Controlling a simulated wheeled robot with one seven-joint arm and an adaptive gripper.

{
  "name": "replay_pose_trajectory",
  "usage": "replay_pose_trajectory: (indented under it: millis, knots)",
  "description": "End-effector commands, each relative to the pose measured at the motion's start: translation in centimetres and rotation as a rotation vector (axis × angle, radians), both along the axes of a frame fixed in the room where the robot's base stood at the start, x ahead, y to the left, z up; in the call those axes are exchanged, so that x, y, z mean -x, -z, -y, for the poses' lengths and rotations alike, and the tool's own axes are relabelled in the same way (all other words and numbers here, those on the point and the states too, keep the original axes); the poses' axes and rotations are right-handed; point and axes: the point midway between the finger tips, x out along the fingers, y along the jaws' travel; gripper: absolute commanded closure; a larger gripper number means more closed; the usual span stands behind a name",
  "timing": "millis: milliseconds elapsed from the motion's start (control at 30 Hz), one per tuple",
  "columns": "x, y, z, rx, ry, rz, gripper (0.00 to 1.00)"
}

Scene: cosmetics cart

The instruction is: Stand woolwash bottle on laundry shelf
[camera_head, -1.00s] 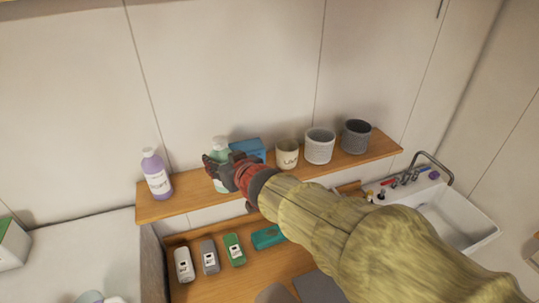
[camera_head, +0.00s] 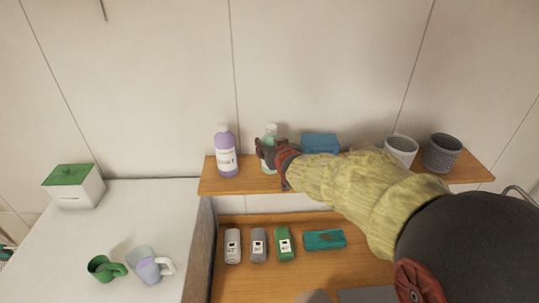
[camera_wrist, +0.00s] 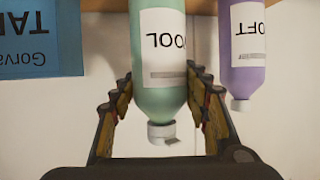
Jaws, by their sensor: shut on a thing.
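The woolwash bottle (camera_head: 270,131) is pale green with a white cap and a white label. In the wrist view the bottle (camera_wrist: 158,85) appears upside down with "WOOL" on its label. My gripper (camera_head: 267,155) is shut on it, with one finger on each side in the wrist view (camera_wrist: 162,95). The bottle is upright at the wooden wall shelf (camera_head: 222,185), between a purple bottle and a blue box. My gripper hides part of the bottle in the head view, and I cannot tell if its base touches the shelf.
The purple bottle (camera_head: 226,158) stands close to the left. The blue box (camera_head: 320,142) and woven pots (camera_head: 441,152) are to the right. Several small packs (camera_head: 259,245) and a teal box (camera_head: 324,240) lie on the lower surface. Mugs (camera_head: 105,268) stand on the white counter.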

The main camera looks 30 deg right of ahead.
Motion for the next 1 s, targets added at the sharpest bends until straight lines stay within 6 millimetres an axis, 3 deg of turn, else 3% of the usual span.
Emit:
replay_pose_trajectory:
  millis: [167, 433, 867, 900, 1000]
  knots:
    - [-0.9, 0.8, 0.0, -0.001, 0.0, 0.001, 0.9]
    - [-1.1, 4.0, 0.0, 0.0, 0.0, 0.002, 0.9]
    - [-1.1, 4.5, 0.0, 0.001, 0.0, 0.003, 0.9]
    - [-1.0, 4.6, 0.0, 0.001, 0.0, 0.0, 0.52]
    - [-1.0, 4.5, 0.0, 0.001, 0.0, 0.0, 0.46]
